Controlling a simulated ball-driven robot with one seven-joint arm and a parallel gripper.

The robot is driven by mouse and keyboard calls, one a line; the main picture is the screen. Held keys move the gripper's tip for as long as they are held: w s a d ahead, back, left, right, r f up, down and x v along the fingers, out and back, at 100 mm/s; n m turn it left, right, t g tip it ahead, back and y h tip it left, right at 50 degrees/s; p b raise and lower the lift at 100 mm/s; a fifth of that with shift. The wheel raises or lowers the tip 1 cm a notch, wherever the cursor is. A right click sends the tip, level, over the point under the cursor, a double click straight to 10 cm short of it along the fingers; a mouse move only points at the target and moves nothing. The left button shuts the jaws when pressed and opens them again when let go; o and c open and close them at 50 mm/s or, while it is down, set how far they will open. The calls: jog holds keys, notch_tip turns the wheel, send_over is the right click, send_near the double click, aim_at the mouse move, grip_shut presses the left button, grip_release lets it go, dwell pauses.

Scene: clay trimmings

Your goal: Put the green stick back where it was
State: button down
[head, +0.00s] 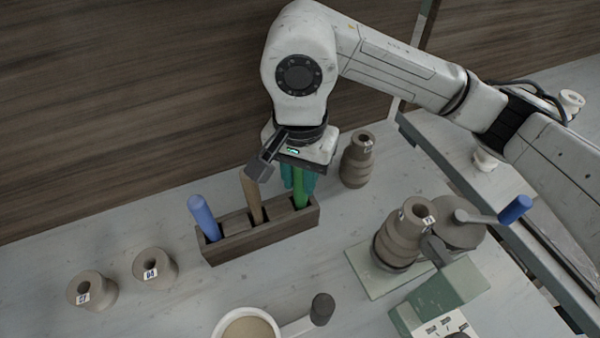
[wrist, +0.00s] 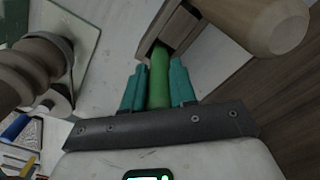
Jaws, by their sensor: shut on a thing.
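The green stick (head: 301,190) stands nearly upright at the right end of the dark wooden rack (head: 243,244). Its lower end appears to be inside the rightmost slot; how deep I cannot tell. My gripper (head: 297,180) points down over that end, its teal fingers shut on the green stick. In the wrist view the green stick (wrist: 159,82) lies between the two fingers (wrist: 158,86) and runs into an opening in the rack (wrist: 185,30). The stick's top is hidden by my gripper. A blue stick (head: 203,217) and a brown wooden stick (head: 251,196) stand in the rack's other slots.
A ridged clay piece (head: 357,163) stands just right of the rack. Two short clay pieces (head: 92,289) (head: 155,268) are at left. A cup (head: 247,326) is in front. A green machine with a blue-handled crank (head: 516,209) and clay piece (head: 404,232) occupies the right.

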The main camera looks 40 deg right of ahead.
jog(key=shift+f, duration=0.2)
jog(key=c, duration=0.9)
grip_release()
jog(key=shift+r, duration=0.1)
jog(key=shift+r, duration=0.25)
notch_tip(320, 180, up, 12)
jog(key=shift+f, duration=0.15)
